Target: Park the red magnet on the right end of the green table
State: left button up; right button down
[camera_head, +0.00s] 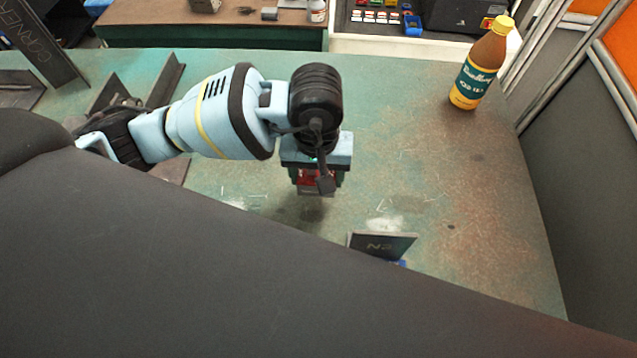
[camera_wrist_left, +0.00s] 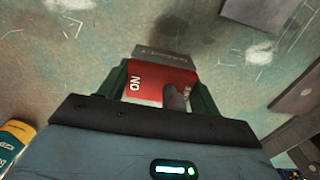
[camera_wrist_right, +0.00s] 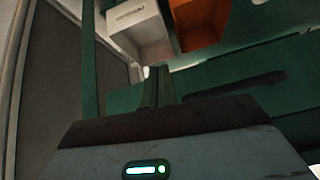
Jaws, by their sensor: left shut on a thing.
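The red magnet (camera_wrist_left: 150,80) is between the fingers of my left gripper (camera_wrist_left: 162,85), which is shut on it. Its red face with white lettering and grey edge show in the left wrist view. In the head view the magnet (camera_head: 308,178) hangs under my left gripper (camera_head: 318,180), apparently above the tabletop, with a dark shadow below. The green table (camera_head: 430,150) is worn and stained. Its right end, between the bottle and the right edge's front, is bare. My right gripper (camera_wrist_right: 157,88) shows only in the right wrist view, fingers together, empty.
A juice bottle (camera_head: 482,65) stands at the table's back right. A dark plate marked N2 (camera_head: 380,246) stands near the front middle. Angle steel (camera_head: 167,80) lies at left. A grey and orange partition (camera_head: 590,130) borders the right edge.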

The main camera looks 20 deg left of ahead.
aim_at(317, 174)
pick_arm(q)
jog(key=shift+f, duration=2)
jog(key=shift+f, duration=0.1)
jog(key=o, duration=1.7)
jog(key=shift+f, duration=0.1)
jog(key=shift+o, duration=0.2)
notch_tip(317, 174, up, 12)
jog(key=shift+r, duration=0.15)
